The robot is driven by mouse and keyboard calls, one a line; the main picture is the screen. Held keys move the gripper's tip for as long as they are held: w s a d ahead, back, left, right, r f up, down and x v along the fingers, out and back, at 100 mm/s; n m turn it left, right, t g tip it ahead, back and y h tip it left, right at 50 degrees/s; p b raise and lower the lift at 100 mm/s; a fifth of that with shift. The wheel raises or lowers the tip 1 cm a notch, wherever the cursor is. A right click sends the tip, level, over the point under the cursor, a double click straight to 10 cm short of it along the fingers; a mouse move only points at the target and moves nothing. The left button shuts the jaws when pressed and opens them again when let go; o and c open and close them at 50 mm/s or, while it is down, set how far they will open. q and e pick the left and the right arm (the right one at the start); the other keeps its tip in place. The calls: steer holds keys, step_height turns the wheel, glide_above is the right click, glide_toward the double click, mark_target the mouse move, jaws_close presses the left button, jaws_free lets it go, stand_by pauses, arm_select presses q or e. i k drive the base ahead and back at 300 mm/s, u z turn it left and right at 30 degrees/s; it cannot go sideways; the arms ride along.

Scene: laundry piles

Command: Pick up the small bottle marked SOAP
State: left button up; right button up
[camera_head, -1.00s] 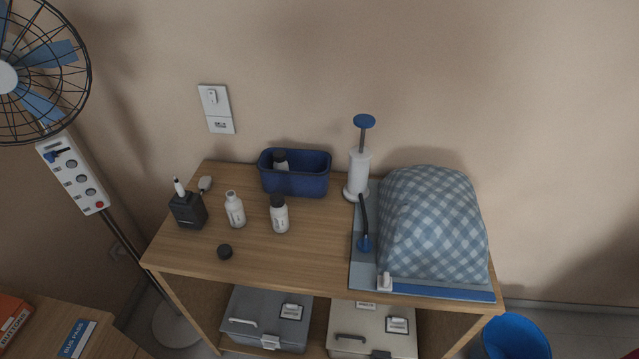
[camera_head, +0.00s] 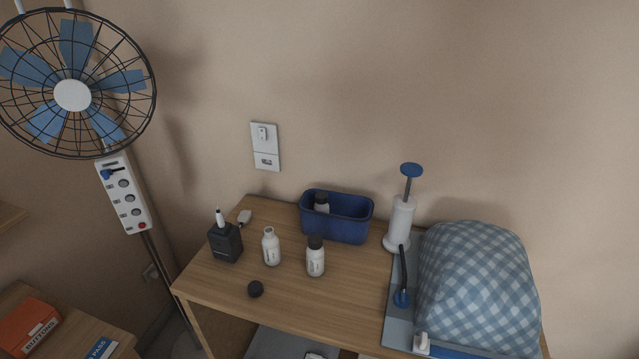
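Several small white bottles are in view, and their labels are too small to read, so I cannot tell which is marked SOAP. One uncapped bottle (camera_head: 271,247) stands upright on the wooden table (camera_head: 340,303). A bottle with a black cap (camera_head: 316,258) stands upright to its right. Another dark-capped bottle (camera_head: 321,203) is inside the blue bin (camera_head: 338,222), its lower part hidden by the bin wall. A loose black cap (camera_head: 255,289) lies in front of the uncapped bottle. Neither of my grippers is in view.
A black box with a white-tipped stick (camera_head: 225,241) stands at the table's left. A white pump with a blue knob (camera_head: 399,220) and a checked cloth mound (camera_head: 476,287) on a blue-grey board (camera_head: 399,331) fill the right. A fan (camera_head: 73,96) stands left. The table's front middle is clear.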

mark_target(314, 258)
steer(key=k, duration=1.2)
steer(key=u, duration=0.75)
steer(key=i, duration=1.35)
steer(key=z, duration=0.85)
steer(key=i, duration=0.55)
steer(key=z, duration=0.5)
